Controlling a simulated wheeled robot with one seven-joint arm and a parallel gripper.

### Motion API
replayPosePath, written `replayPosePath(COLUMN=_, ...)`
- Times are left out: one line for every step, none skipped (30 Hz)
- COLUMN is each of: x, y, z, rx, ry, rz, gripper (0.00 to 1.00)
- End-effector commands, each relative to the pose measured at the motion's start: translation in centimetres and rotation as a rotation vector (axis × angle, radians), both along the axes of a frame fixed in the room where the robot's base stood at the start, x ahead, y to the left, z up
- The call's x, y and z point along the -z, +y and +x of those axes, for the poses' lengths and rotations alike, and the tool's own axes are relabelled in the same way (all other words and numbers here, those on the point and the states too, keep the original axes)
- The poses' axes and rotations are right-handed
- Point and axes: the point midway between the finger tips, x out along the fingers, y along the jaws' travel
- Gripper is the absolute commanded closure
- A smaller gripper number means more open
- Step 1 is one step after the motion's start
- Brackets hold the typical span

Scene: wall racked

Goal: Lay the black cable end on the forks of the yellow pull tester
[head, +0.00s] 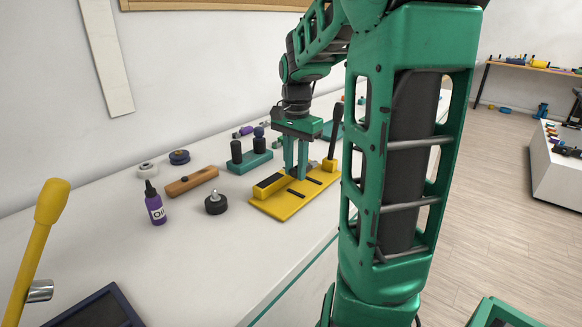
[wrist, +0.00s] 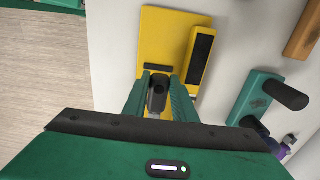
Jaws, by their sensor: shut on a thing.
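The yellow pull tester (head: 277,207) lies on the white bench, with a flat plate, a raised yellow block with a black top, and a black upright handle (head: 336,125) at its far end. It fills the upper middle of the wrist view (wrist: 162,36). My gripper (head: 297,176) points down over the tester's middle. In the wrist view its green fingers (wrist: 159,82) are shut on the dark cable end (wrist: 157,97), beside the black-topped block. A short black bar (wrist: 158,67) shows just beyond the fingertips. The fingers partly hide the forks, and I cannot tell whether the cable end touches them.
A teal stand with black posts (head: 249,162) stands behind the tester. A wooden-brown block (head: 192,182), a black round weight (head: 215,204) and a purple oil bottle (head: 155,206) stand to the left. Bare bench lies in front of these.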

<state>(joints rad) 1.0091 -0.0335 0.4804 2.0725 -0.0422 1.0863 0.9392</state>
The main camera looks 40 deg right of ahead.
Motion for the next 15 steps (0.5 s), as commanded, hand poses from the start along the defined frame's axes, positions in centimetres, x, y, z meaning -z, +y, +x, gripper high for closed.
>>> replayPosePath(x=0.0, y=0.0, z=0.0, rx=0.001, ry=0.000, rz=-0.001, gripper=1.00)
replayPosePath(x=0.0, y=0.0, z=0.0, rx=0.000, ry=0.000, rz=-0.001, gripper=1.00)
replayPosePath(x=0.0, y=0.1, z=0.0, rx=0.000, ry=0.000, rz=-0.002, gripper=1.00)
replayPosePath(x=0.0, y=0.2, z=0.0, rx=0.000, ry=0.000, rz=-0.003, gripper=1.00)
replayPosePath(x=0.0, y=0.3, z=-0.1, rx=0.001, ry=-0.002, rz=-0.004, gripper=1.00)
replayPosePath(x=0.3, y=0.2, z=-0.1, rx=0.002, ry=0.001, rz=-0.002, gripper=1.00)
replayPosePath(x=0.6, y=0.2, z=-0.1, rx=0.002, ry=0.001, rz=-0.001, gripper=1.00)
replayPosePath(x=0.9, y=0.2, z=-0.1, rx=0.002, ry=0.001, rz=-0.001, gripper=1.00)
replayPosePath(x=1.2, y=0.2, z=-0.1, rx=0.001, ry=0.001, rz=-0.001, gripper=1.00)
replayPosePath(x=1.5, y=0.2, z=-0.1, rx=0.002, ry=0.001, rz=-0.001, gripper=1.00)
replayPosePath(x=1.7, y=0.2, z=-0.2, rx=0.002, ry=0.001, rz=-0.002, gripper=1.00)
replayPosePath(x=2.0, y=0.2, z=-0.1, rx=0.002, ry=0.000, rz=-0.003, gripper=1.00)
replayPosePath(x=2.3, y=0.2, z=-0.1, rx=0.003, ry=0.000, rz=-0.003, gripper=1.00)
replayPosePath(x=2.5, y=0.2, z=-0.2, rx=0.003, ry=0.001, rz=-0.002, gripper=1.00)
replayPosePath(x=2.8, y=0.2, z=-0.2, rx=0.003, ry=0.001, rz=-0.002, gripper=1.00)
